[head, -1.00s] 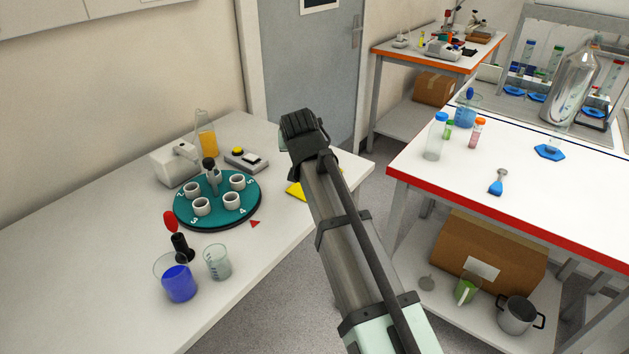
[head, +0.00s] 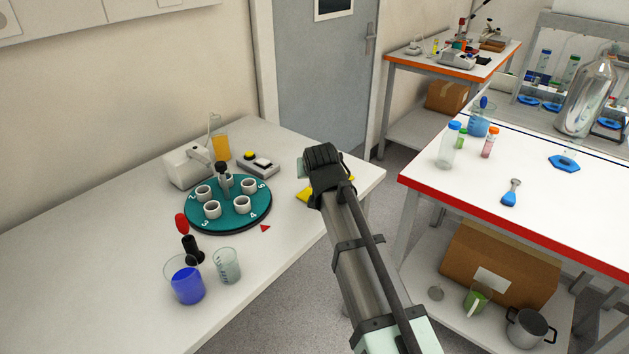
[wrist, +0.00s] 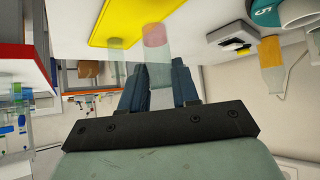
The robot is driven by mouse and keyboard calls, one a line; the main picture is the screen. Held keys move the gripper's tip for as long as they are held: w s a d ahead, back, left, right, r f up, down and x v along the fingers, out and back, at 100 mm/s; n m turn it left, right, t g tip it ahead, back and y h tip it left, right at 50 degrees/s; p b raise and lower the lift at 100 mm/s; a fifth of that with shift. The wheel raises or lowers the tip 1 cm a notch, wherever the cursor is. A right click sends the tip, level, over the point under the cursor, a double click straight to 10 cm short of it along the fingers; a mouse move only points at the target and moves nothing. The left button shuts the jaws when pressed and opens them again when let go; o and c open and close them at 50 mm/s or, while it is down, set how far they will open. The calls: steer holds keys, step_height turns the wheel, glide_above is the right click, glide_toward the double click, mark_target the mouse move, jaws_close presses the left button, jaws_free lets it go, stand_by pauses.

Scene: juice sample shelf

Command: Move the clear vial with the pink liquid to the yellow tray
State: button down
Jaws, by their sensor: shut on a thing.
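My gripper (head: 323,172) is over the right edge of the left white table, seen from behind in the head view; its fingers are hidden there. In the wrist view my gripper (wrist: 159,80) is shut on a clear vial (wrist: 157,70) with pink (wrist: 155,36) at its far end. The yellow tray (head: 304,196) lies flat near the table's right edge, partly covered by my gripper in the head view. The tray also shows in the wrist view (wrist: 125,18), beyond the vial. The vial appears apart from the tray, but the gap is hard to judge.
A teal carousel (head: 228,214) with white cups stands left of the tray. Behind it are a grey device (head: 258,165) and an orange-filled vessel (head: 221,146). A blue-filled beaker (head: 187,285) and a clear beaker (head: 227,266) stand in front. A red-edged bench (head: 540,215) is at right.

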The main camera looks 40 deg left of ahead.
steer(key=shift+f, duration=1.65)
steer(key=shift+f, duration=0.1)
steer(key=c, duration=0.8)
jaws_free()
steer(key=v, duration=1.2)
steer(key=shift+r, duration=0.2)
